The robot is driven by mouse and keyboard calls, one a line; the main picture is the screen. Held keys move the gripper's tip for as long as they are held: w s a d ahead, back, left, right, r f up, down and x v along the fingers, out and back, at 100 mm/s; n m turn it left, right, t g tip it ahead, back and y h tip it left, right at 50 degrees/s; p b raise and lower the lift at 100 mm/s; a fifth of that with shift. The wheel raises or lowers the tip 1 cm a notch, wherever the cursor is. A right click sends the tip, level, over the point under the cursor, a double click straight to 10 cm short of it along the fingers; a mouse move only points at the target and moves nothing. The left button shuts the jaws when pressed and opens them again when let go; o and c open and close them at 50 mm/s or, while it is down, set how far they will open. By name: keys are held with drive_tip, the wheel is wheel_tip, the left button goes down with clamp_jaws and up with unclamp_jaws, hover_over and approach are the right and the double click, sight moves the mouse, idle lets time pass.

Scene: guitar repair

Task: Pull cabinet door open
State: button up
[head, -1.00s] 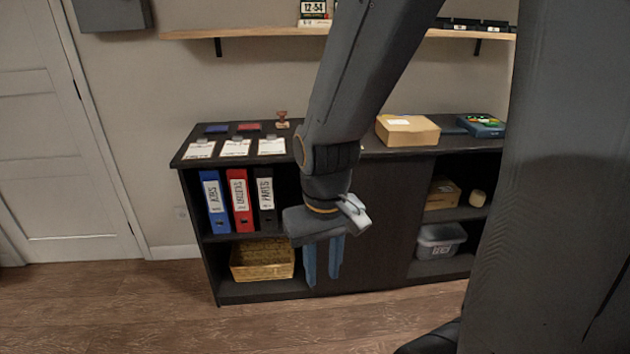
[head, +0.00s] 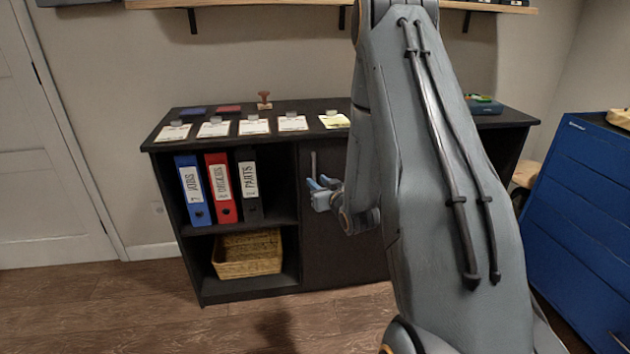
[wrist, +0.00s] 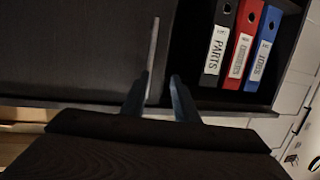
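The dark cabinet door (head: 335,245) is in the middle of the low cabinet, right of the binder shelves, and looks closed. Its thin, upright, light grey handle (head: 313,163) is near the door's left edge. My gripper (head: 318,184) is in front of the handle, fingers toward the door. In the wrist view the handle (wrist: 153,48) runs up from the fingertips, and the open gripper (wrist: 159,80) has a finger on each side of it. The handle is closer to the left finger. Contact cannot be told. My arm hides the door's right part in the head view.
Blue, red and black binders (head: 222,187) stand on the open shelf left of the door, above a wicker basket (head: 247,254). Papers and a stamp (head: 264,99) lie on the cabinet top. A blue drawer chest (head: 580,200) stands at right. Floor in front is clear.

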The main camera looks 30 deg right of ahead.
drive_tip(key=w+d+t, duration=0.2)
drive_tip(key=w+d, duration=0.1)
drive_tip(key=w, duration=0.4)
drive_tip(key=shift+w+f+b, duration=0.3)
drive_tip(key=shift+f+b, duration=0.1)
drive_tip(key=shift+f, duration=0.05)
clamp_jaws()
